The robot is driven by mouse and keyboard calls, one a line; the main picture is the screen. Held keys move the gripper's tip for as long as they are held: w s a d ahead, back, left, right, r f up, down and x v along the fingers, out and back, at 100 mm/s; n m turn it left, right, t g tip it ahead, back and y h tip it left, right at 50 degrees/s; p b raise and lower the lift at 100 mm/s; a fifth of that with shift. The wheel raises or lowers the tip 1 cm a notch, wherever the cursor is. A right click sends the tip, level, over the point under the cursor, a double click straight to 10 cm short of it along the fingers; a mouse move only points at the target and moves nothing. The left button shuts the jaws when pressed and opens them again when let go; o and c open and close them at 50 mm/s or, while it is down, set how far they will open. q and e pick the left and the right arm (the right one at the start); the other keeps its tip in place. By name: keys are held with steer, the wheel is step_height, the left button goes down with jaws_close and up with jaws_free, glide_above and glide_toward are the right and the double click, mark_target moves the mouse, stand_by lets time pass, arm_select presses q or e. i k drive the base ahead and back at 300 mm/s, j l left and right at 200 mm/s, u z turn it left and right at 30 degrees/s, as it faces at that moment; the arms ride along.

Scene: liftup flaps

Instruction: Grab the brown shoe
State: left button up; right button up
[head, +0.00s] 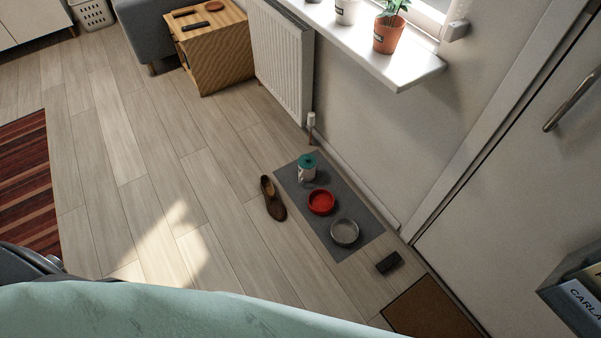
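The brown shoe (272,199) lies on the wooden floor, just left of a grey mat (355,245). Its toe end points down the picture and its opening shows dark. Nothing holds it. Neither of my grippers shows in the head view.
On the mat are a red bowl (321,202), a grey bowl (344,232) and a white container with a teal lid (307,168). A dark object (389,263) lies near the brown doormat (433,312). A radiator (281,62) and windowsill (400,70) line the wall. Floor left of the shoe is clear.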

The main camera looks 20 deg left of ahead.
mark_target(275, 208)
steer(key=u, duration=0.8)
steer(key=i+z, duration=0.1)
steer(key=z, duration=0.45)
steer(key=i+j+z, duration=0.35)
steer(key=j+z, duration=0.15)
steer(key=j, duration=0.2)
steer(key=i+j+z, duration=0.2)
steer(key=j, duration=0.2)
steer(key=j+z, duration=0.25)
steer(key=j, duration=0.15)
